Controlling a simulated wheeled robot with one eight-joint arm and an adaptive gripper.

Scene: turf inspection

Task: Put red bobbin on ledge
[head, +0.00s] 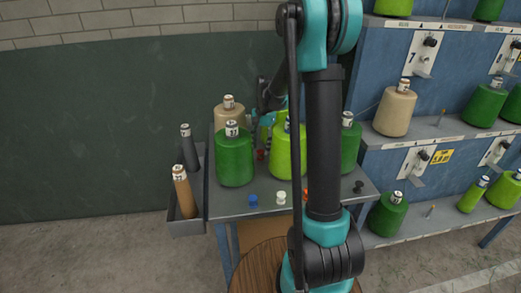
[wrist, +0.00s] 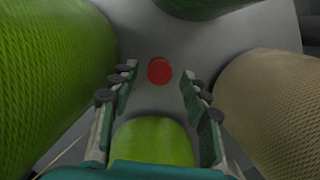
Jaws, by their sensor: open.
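A small red bobbin (wrist: 159,70) stands on the grey table top (wrist: 225,40), seen from above in the wrist view. In the head view it is a small red spot (head: 260,155) between the large yarn cones. My gripper (wrist: 160,88) is open, with its fingers on either side of the line to the bobbin and nothing between the tips. In the head view my gripper (head: 263,120) is above the back of the table, partly hidden by cones and my arm. Grey ledges (head: 425,133) run along the blue rack at right; which one is meant I cannot tell.
Large cones crowd my gripper: dark green (head: 235,160), light green (head: 281,155) and beige (wrist: 275,105). Blue (head: 253,200), white (head: 281,197) and black (head: 358,187) bobbins stand at the table front. A side bin (head: 187,228) holds brown and dark tubes.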

